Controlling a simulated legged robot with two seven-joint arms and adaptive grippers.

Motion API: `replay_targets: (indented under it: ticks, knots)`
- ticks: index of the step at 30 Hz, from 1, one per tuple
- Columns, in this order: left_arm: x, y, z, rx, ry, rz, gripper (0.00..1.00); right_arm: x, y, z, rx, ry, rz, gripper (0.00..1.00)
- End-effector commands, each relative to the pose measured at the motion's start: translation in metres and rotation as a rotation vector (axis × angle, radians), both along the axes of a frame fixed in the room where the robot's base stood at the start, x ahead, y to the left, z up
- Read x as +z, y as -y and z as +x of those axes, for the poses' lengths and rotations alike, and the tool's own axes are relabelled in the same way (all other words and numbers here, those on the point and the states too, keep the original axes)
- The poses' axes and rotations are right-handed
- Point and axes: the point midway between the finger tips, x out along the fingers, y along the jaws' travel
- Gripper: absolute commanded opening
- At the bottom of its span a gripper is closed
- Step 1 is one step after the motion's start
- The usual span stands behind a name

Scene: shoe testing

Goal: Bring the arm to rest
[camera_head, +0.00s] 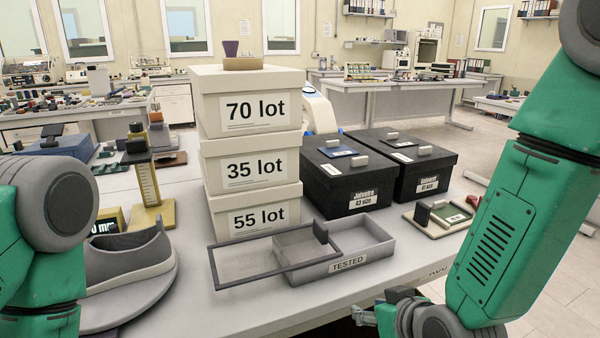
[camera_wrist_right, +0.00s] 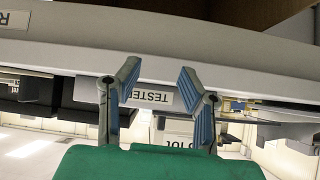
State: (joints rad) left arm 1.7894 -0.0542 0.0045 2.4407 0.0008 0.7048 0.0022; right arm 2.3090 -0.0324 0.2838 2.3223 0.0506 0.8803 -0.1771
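My right arm (camera_head: 495,225) comes down from the upper right in the head view. Its gripper (camera_head: 362,316) is low, by the table's front edge, partly cut off by the picture's bottom. In the right wrist view, the right gripper (camera_wrist_right: 158,72) shows two blue-padded fingers apart with nothing between them. The tray labelled TESTED (camera_head: 345,265) is behind them, upside down in that view. My left arm (camera_head: 45,230) shows at the left edge; its gripper is out of sight.
On the table (camera_head: 190,300) stand stacked white boxes (camera_head: 250,160), two black boxes (camera_head: 345,180), a grey shoe (camera_head: 130,265) on a round stand, a yellow gauge (camera_head: 150,190) and a small framed tray (camera_head: 438,218). The floor at right (camera_head: 560,290) is clear.

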Motion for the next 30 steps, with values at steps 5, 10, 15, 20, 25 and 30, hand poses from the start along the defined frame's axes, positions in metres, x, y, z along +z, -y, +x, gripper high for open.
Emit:
replay_targets:
  ticks: [5, 10, 15, 20, 25, 30]
  knots:
    - [0.0, 0.0, 0.0, 0.0, 0.0, 0.0, 0.4, -0.106, 0.05, -0.085, -0.069, -0.311, -0.06, 0.34]
    - [0.0, 0.0, 0.0, 0.0, 0.0, 0.0, 0.4, -0.17, 0.094, -0.178, -0.135, -0.577, -0.124, 0.34]
    - [0.0, 0.0, 0.0, 0.0, 0.0, 0.0, 0.4, -0.198, 0.122, -0.244, -0.181, -0.75, -0.174, 0.34]
    - [0.0, 0.0, 0.0, 0.0, 0.0, 0.0, 0.4, -0.204, 0.133, -0.268, -0.199, -0.811, -0.192, 0.34]
    - [0.0, 0.0, 0.0, 0.0, 0.0, 0.0, 0.4, -0.205, 0.133, -0.269, -0.2, -0.814, -0.192, 0.34]
    - [0.0, 0.0, 0.0, 0.0, 0.0, 0.0, 0.4, -0.205, 0.133, -0.269, -0.2, -0.813, -0.192, 0.34]
